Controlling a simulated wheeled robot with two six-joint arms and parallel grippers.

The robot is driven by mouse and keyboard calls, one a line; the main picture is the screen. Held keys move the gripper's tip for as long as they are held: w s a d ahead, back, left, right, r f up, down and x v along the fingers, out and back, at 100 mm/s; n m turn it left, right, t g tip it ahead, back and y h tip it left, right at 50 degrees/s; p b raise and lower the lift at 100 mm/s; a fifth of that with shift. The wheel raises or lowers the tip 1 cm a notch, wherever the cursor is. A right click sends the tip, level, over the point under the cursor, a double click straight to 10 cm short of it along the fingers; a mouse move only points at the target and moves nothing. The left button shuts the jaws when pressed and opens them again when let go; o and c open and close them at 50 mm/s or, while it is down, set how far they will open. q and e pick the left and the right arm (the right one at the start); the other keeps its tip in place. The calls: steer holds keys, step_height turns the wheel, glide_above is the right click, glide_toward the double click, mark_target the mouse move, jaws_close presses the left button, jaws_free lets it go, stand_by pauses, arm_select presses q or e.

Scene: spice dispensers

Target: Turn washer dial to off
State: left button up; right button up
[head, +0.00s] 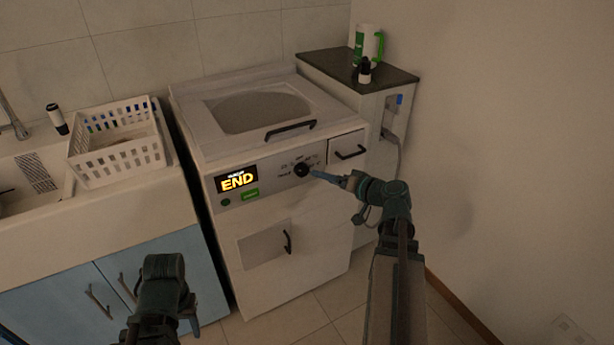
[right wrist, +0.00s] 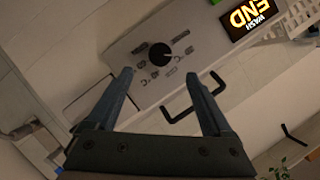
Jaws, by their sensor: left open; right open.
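The white washer (head: 290,245) stands in the middle of the head view. Its black round dial (head: 301,170) is on the front panel, right of a lit display (head: 237,180) reading END. My left gripper (head: 185,318) is low at the left, away from the washer.
A white basket (head: 118,140) and a dark bottle (head: 57,119) stand by the sink at left. A cabinet (head: 360,68) with a jug (head: 368,45) stands at right. Handles stick out from the lid, drawer (head: 347,145) and lower door. The floor in front is clear.

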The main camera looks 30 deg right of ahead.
mark_target(304, 172)
steer(key=b+x, duration=0.2)
steer(key=x, duration=0.7)
steer(key=shift+f, duration=0.1)
jaws_close()
